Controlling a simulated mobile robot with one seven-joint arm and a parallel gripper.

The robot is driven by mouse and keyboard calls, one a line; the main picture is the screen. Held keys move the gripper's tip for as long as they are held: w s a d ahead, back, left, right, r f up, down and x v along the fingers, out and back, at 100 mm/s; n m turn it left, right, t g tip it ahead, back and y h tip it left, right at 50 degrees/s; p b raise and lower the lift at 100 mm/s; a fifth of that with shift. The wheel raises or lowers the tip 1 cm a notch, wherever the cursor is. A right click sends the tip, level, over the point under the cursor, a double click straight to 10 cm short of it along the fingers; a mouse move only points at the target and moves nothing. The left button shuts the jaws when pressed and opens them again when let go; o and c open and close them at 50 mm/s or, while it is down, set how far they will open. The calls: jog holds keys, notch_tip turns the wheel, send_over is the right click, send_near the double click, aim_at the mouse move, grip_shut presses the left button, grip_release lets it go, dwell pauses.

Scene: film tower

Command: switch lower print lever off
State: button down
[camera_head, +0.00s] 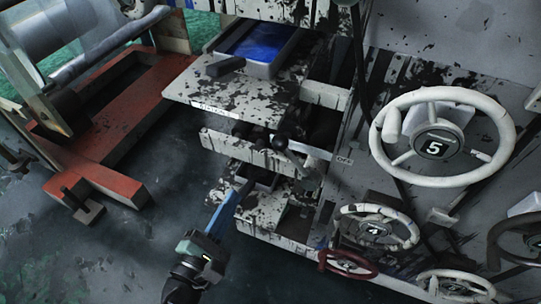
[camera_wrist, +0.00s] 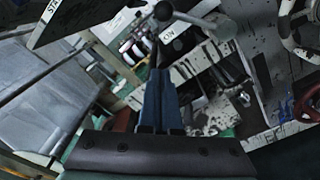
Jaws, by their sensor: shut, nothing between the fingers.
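A lever (camera_head: 290,153) with a dark ball knob (camera_head: 280,142) sticks out from the white, black-spattered machine, below the shelf. In the wrist view the lever's rod (camera_wrist: 190,18) runs from the ball to a round grey hub (camera_wrist: 222,27). An "ON" label (camera_wrist: 168,37) is close to the ball there. An "OFF" label (camera_head: 343,160) is to the right of the lever in the head view. My gripper (camera_head: 243,188) has blue fingers, shut and empty, below and left of the lever. In the wrist view the fingertips (camera_wrist: 158,72) point towards the ball; contact is not visible.
The spattered shelf (camera_head: 190,91) juts out above the lever. A large white wheel marked 5 (camera_head: 478,167), a smaller wheel marked 4 (camera_head: 347,219) and a red wheel (camera_head: 347,274) are at the right. A red frame (camera_head: 120,140) stands left. Dark floor between is clear.

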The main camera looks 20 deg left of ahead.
aim_at(296, 163)
jog(key=shift+r, duration=0.1)
jog(key=w+d+r, duration=0.1)
jog(key=w, duration=0.4)
jog(key=w+d+r, duration=0.1)
jog(key=w, duration=0.5)
jog(key=shift+d+r, duration=0.25)
jog(key=shift+d, duration=0.15)
jog(key=shift+p, duration=0.3)
jog(key=shift+d+r+m, duration=0.25)
jog(key=shift+m, duration=0.15)
